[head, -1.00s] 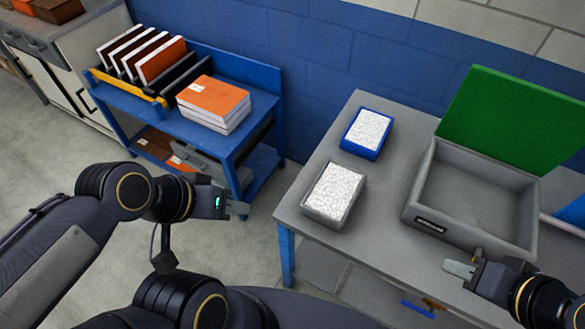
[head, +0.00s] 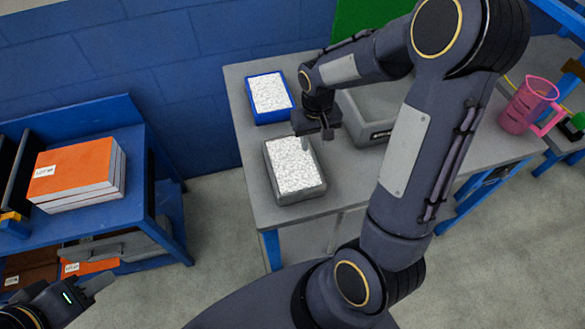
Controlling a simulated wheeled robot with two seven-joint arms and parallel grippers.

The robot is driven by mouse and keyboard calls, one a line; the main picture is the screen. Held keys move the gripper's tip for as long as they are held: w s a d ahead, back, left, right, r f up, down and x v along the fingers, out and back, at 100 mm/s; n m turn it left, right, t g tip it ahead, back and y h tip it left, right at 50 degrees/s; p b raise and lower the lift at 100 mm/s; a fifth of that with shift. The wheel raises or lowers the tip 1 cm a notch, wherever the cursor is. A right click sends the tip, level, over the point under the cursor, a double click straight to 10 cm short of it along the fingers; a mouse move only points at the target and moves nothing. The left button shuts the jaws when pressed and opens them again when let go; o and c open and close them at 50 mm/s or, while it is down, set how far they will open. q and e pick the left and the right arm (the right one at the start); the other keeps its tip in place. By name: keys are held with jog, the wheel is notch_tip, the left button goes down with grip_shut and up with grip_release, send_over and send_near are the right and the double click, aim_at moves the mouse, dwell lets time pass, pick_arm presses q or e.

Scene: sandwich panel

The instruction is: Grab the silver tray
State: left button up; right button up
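The silver-grey tray (head: 301,196), filled with white granules, stands on the grey table in the head view. My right gripper (head: 317,139) points down over the tray's far right corner. Its two fingers look parted, one over the granules and one near the far rim; whether they touch the tray is not clear. My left gripper (head: 97,284) is at the lower left, away from the table, with nothing visible in it; its finger gap cannot be made out.
A blue tray (head: 286,115) of white granules stands just behind.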

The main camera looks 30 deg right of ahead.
aim_at(314, 156)
jog(key=f, duration=0.2)
jog(key=s+f, duration=0.1)
jog(key=f, duration=0.2)
jog(key=shift+f+p, duration=0.3)
jog(key=shift+p, duration=0.05)
jog(key=shift+f, duration=0.4)
jog(key=shift+c, duration=0.2)
grip_shut()
